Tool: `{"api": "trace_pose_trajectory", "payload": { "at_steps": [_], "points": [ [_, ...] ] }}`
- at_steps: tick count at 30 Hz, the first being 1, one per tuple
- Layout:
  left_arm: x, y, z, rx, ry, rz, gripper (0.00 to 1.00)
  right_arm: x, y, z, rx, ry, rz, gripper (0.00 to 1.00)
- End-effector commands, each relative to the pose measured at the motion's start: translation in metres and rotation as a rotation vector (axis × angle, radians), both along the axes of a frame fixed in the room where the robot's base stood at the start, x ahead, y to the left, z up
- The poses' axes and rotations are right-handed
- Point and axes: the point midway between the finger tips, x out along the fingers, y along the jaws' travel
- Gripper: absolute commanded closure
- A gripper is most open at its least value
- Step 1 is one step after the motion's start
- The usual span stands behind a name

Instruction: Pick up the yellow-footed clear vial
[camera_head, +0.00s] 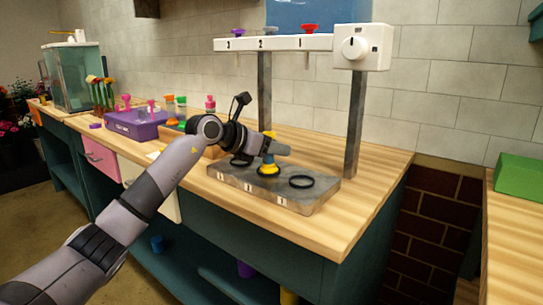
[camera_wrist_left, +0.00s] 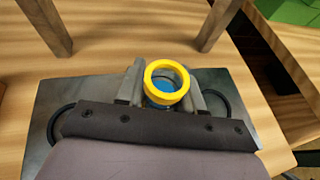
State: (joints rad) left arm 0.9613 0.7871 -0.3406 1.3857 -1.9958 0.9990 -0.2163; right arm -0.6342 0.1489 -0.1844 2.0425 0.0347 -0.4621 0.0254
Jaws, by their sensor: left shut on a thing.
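The yellow-footed vial shows its yellow foot (camera_head: 268,170) low at the middle place of the grey slab. A small yellow part also shows above the gripper. In the left wrist view a yellow ring (camera_wrist_left: 167,82) with blue inside it stands between the fingers. My left gripper (camera_head: 268,148) reaches in from the left and is shut on the vial. Its fingers also show on both sides of the ring in the left wrist view (camera_wrist_left: 167,97). The vial's clear body is mostly hidden by the fingers. I cannot tell whether the foot touches the slab. My right gripper is not in view.
The grey slab (camera_head: 313,200) has black rings and number labels. Above it a white bar (camera_head: 270,43) with coloured knobs and a dial box (camera_head: 363,47) stand on posts. A purple rack (camera_head: 135,124) stands left. A green box (camera_head: 520,177) is at the right.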

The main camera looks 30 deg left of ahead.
Motion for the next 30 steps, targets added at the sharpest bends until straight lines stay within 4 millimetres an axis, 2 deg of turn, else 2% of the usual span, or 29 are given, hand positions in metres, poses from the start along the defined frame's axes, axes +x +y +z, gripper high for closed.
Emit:
{"api": "trace_pose_trajectory", "payload": {
  "at_steps": [8, 12, 15, 25, 30],
  "points": [
    [0.000, 0.000, 0.020, 0.000, -0.006, 0.000, 1.00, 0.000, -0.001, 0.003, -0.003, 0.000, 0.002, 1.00],
    [0.000, 0.001, 0.043, 0.000, -0.010, 0.001, 1.00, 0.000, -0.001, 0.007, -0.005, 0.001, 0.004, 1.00],
    [-0.017, 0.008, 0.034, 0.003, -0.002, 0.003, 1.00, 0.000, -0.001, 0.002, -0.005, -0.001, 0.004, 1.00],
    [-0.088, 0.032, 0.032, 0.009, 0.000, 0.004, 1.00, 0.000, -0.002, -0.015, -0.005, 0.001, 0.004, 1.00],
    [-0.122, 0.045, 0.029, 0.006, 0.001, 0.004, 1.00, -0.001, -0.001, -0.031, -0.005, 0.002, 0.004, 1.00]
  ]
}}
